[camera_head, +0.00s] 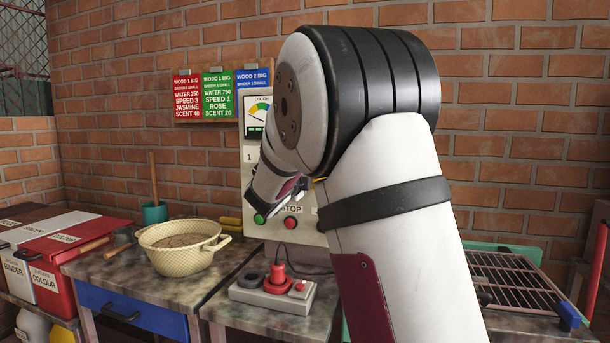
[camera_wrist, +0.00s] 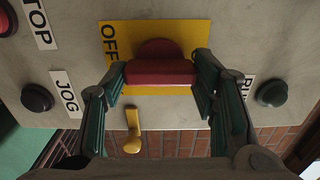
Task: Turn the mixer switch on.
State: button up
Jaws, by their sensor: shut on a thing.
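The mixer switch is a red rotary knob with a bar handle (camera_wrist: 160,73) on a yellow plate (camera_wrist: 118,32) in the wrist view. The plate reads OFF beside the handle on the left; the label at its right is mostly covered by a finger. My gripper (camera_wrist: 161,82) has one finger at each end of the bar and is shut on it. The bar lies level across that view. In the head view my arm hides the switch and most of the gripper. The grey control box (camera_head: 305,234) shows there with a green button (camera_head: 259,219) and a red STOP button (camera_head: 291,223).
A dark JOG button (camera_wrist: 37,97) and another dark button (camera_wrist: 271,92) flank the switch. A yellow hook-like part (camera_wrist: 132,135) sticks out near it.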

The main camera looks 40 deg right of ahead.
jog(key=o, duration=1.2)
jog(key=shift+f, duration=0.1)
jog(key=shift+c, duration=0.2)
jog(key=v, duration=1.2)
